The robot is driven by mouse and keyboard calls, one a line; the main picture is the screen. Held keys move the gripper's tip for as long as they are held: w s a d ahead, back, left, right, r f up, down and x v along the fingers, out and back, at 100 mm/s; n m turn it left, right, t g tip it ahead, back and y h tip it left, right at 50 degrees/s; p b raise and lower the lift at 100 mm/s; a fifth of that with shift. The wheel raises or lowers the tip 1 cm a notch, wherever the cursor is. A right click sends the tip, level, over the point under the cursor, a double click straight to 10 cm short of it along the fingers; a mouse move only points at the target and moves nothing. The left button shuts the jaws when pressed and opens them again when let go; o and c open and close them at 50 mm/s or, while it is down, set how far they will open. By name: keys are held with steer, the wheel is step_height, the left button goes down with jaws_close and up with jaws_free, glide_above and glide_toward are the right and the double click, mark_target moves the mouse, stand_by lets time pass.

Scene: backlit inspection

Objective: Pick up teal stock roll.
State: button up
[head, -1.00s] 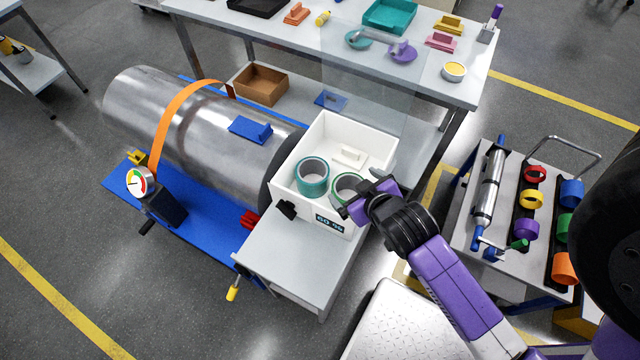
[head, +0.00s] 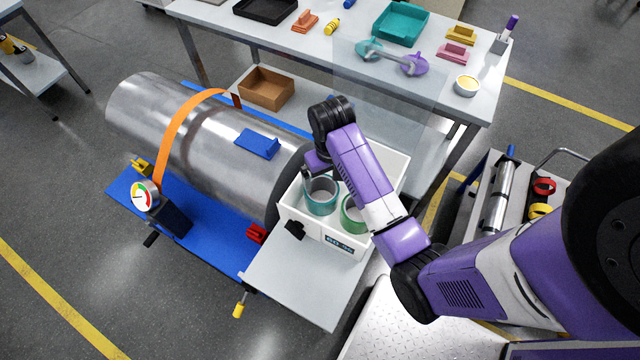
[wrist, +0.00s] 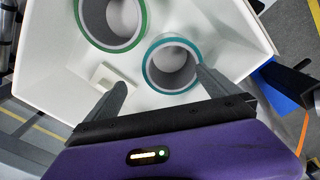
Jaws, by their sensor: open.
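The teal stock roll (head: 321,208) stands on end, hollow side up, in the white bin. It also shows in the wrist view (wrist: 149,73). My gripper (head: 309,179) is at the bin, by the teal roll's left and far side. In the wrist view my gripper (wrist: 161,77) is open and empty. Its right finger overlaps the roll's right rim; its left finger is outside the roll on the left. I cannot tell whether either finger touches it. My forearm hides part of the bin in the head view.
A green roll (head: 353,222) stands beside the teal roll. A small white block (wrist: 113,77) lies in the white bin (head: 325,238). A clear upright panel (head: 400,95) rises behind the bin. The large metal cylinder (head: 160,115) lies to the left.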

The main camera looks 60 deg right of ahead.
mark_target(325, 181)
steer(key=shift+w+a+f+y, duration=0.2)
steer(key=shift+a+f, duration=0.2)
steer(key=shift+f, duration=0.2)
steer(key=shift+w+a+f+y, duration=0.1)
steer(key=shift+w+a+f, duration=0.1)
steer(key=shift+a+f, duration=0.3)
steer(key=shift+w+f+p, duration=0.1)
steer(key=shift+f+p, duration=0.4)
steer(key=shift+f, duration=2.55)
steer(key=c, duration=1.4)
steer(key=shift+c, duration=0.4)
steer(key=shift+r, duration=0.25)
